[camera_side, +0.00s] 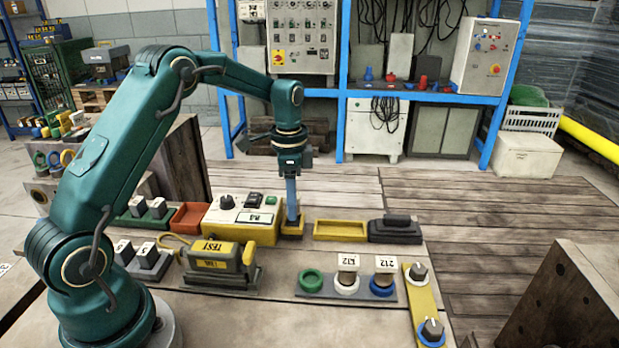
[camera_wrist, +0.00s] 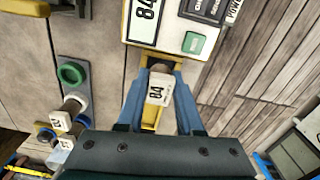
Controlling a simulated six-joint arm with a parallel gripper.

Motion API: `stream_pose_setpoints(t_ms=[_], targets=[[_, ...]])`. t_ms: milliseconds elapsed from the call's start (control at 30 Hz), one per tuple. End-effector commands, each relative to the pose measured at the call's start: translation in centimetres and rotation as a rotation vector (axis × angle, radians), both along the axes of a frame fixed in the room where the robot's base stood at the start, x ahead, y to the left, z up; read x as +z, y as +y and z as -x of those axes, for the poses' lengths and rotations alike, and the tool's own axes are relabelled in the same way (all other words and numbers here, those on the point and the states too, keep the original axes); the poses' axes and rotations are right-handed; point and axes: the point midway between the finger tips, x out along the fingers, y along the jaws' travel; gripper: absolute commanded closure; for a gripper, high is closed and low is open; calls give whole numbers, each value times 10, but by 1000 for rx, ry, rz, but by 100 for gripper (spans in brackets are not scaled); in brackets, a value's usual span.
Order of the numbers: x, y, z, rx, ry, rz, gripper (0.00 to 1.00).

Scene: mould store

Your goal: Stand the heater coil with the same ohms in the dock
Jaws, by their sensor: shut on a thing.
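My gripper (camera_wrist: 161,84) is shut on a heater coil whose white tag (camera_wrist: 158,94) reads 84. In the side view my gripper (camera_side: 292,218) points straight down at the small yellow dock (camera_side: 291,232) and hides the coil. The dock's yellow also shows around the coil in the wrist view (camera_wrist: 151,118). I cannot tell whether the coil touches the dock's floor. The tester (camera_side: 240,222) beside the dock has a display (camera_wrist: 146,15) reading 84. A rack (camera_side: 315,293) holds two other tagged coils, one (camera_side: 384,265) marked 212, the other (camera_side: 347,266) hard to read; its green ring (camera_side: 311,281) is empty.
An empty yellow tray (camera_side: 340,230) and a dark block (camera_side: 395,229) stand right of the dock. An orange tray (camera_side: 187,217) lies left of the tester. A yellow TEST device (camera_side: 215,258) and a yellow plate with knobs (camera_side: 423,292) stand in front.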

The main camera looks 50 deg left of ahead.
Motion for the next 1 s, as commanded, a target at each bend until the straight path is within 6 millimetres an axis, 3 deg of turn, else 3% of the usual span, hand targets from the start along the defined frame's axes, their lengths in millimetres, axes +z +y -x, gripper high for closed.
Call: stream_pose_setpoints(t_ms=[1000], targets=[[-10,0,0,0,0,0,100]])
